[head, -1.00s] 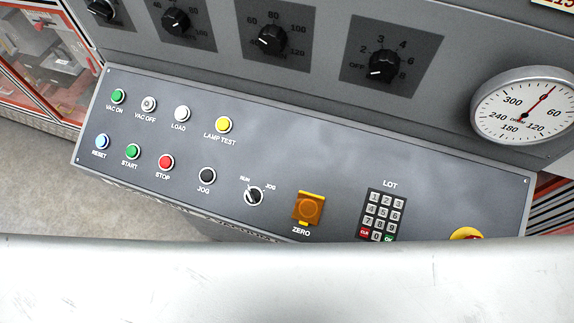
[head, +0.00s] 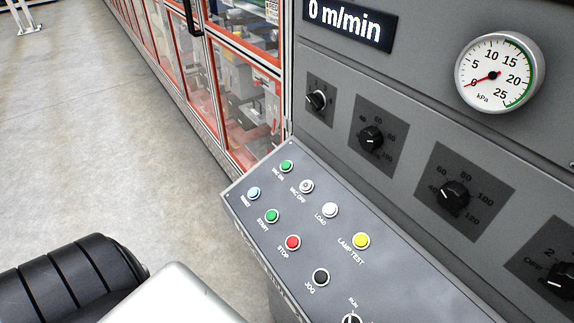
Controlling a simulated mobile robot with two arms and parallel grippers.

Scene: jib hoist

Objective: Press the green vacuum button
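The green VAC ON button (head: 286,166) sits at the far left end of the upper row on the sloped grey control panel (head: 262,238). A second green button, START (head: 271,216), sits in the lower row. The white-grey VAC OFF button (head: 306,187) is beside VAC ON. Nothing touches or covers these buttons. Neither gripper's fingers show. A black ribbed part and a pale part at the bottom left look like my own arm.
The panel also has a blue RESET (head: 253,193), white LOAD (head: 330,209), yellow LAMP TEST (head: 360,241), red STOP (head: 292,243) and black JOG (head: 320,277). A kPa gauge (head: 498,71) on the upright cabinet reads near 0. Red-framed glazed guards stand behind; open floor lies left.

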